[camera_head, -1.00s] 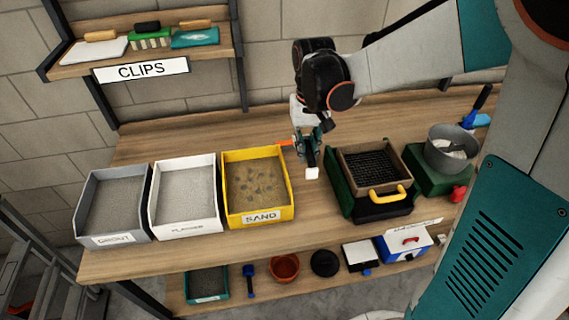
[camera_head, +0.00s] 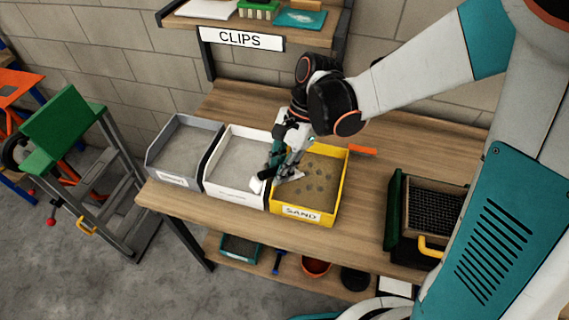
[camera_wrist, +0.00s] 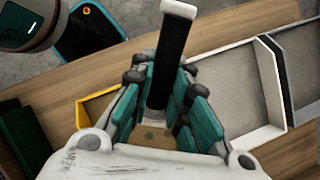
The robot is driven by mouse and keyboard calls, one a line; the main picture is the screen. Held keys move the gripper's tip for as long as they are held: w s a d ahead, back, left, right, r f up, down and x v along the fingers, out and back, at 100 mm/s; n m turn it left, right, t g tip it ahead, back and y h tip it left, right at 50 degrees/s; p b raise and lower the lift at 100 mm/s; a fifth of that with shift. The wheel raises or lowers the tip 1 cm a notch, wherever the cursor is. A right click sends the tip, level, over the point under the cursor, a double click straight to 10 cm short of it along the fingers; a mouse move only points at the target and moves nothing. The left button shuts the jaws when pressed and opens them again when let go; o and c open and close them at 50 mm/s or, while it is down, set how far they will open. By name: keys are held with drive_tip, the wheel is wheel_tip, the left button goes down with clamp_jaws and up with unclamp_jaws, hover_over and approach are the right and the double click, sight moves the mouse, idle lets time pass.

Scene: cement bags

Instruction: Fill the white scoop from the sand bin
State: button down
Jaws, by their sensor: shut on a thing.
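The yellow sand bin (camera_head: 343,188) holds brown sand with darker spots, and its front label reads SAND. My gripper (camera_head: 279,165) is over the bin's left side, by the edge it shares with the white bin. It is shut on the scoop, whose black handle (camera_wrist: 172,60) with a pale end cap stands between the teal fingers in the wrist view. The scoop's bowl is mostly hidden by the fingers, so I cannot tell whether it touches or holds sand. In the wrist view a yellow bin edge (camera_wrist: 98,105) shows beside my gripper (camera_wrist: 158,115).
The white bin (camera_head: 236,195) and grey bin (camera_head: 172,183) stand to the left of the sand bin. An orange item (camera_head: 362,150) lies behind right. A framed sieve (camera_head: 433,210) stands farther right, with clear bench between. The CLIPS shelf (camera_head: 241,39) is above.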

wheel_tip(320, 180, down, 7)
drive_tip(key=b, duration=0.5)
drive_tip(key=shift+f+b, duration=0.2)
drive_tip(key=shift+b, duration=0.1)
drive_tip(key=shift+f+b, duration=0.4)
drive_tip(key=shift+b, duration=0.05)
idle(0.8)
drive_tip(key=shift+w+d+f+b, duration=0.1)
drive_tip(key=shift+w+d+b, duration=0.9)
drive_tip(key=shift+d, duration=0.25)
idle(4.4)
